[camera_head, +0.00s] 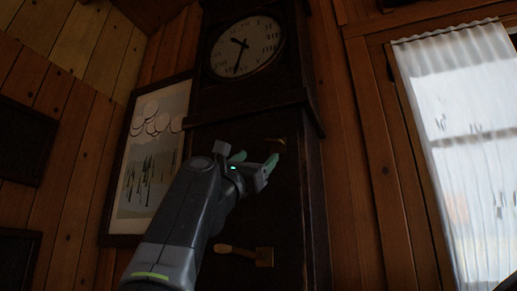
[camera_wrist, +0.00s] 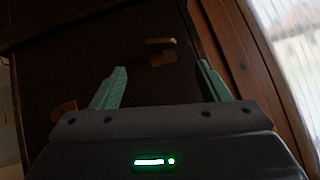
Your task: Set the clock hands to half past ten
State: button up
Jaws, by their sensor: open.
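The clock face (camera_head: 256,36) is pale and round, high in a dark tall case. Its shorter dark hand points up and left; the longer one points down near the bottom numeral. My gripper (camera_head: 254,160) is open below the face, in front of the case, with green fingers apart. In the wrist view, a brass fitting (camera_wrist: 160,45) shows beyond the gap between the open fingers (camera_wrist: 162,68). Nothing shows between the fingers. I cannot tell whether the fingertip touches the fitting.
Another brass piece (camera_wrist: 63,110) shows left of the fingers. A framed picture (camera_head: 150,160) hangs at left, and a curtained window (camera_head: 465,140) is at right. Wood panelling surrounds the case.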

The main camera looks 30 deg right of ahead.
aim_at(273, 142)
jog(key=p+x, duration=0.7)
jog(key=x, duration=0.4)
jog(key=shift+w+d+r, duration=0.1)
jog(key=shift+d+r, duration=0.05)
jog(key=shift+r, duration=0.05)
jog(key=shift+c, duration=0.4)
jog(key=c, duration=0.9)
jog(key=n+t+y+p, duration=0.1)
jog(key=n+t, duration=0.1)
jog(key=n+t+p, duration=0.1)
jog(key=n, duration=0.1)
jog(key=shift+r+t+y, duration=0.25)
jog(key=shift+t+y, duration=0.15)
jog(key=n+t+y+p, duration=0.1)
jog(key=n+t, duration=0.1)
jog(key=shift+f+n, duration=0.1)
jog(key=shift+n, duration=0.2)
jog(key=shift+f+n+t+y, duration=0.15)
jog(key=shift+n+t+y, duration=0.25)
jog(key=shift+n+y, duration=0.1)
jog(key=o, duration=1)
jog(key=shift+f, duration=0.1)
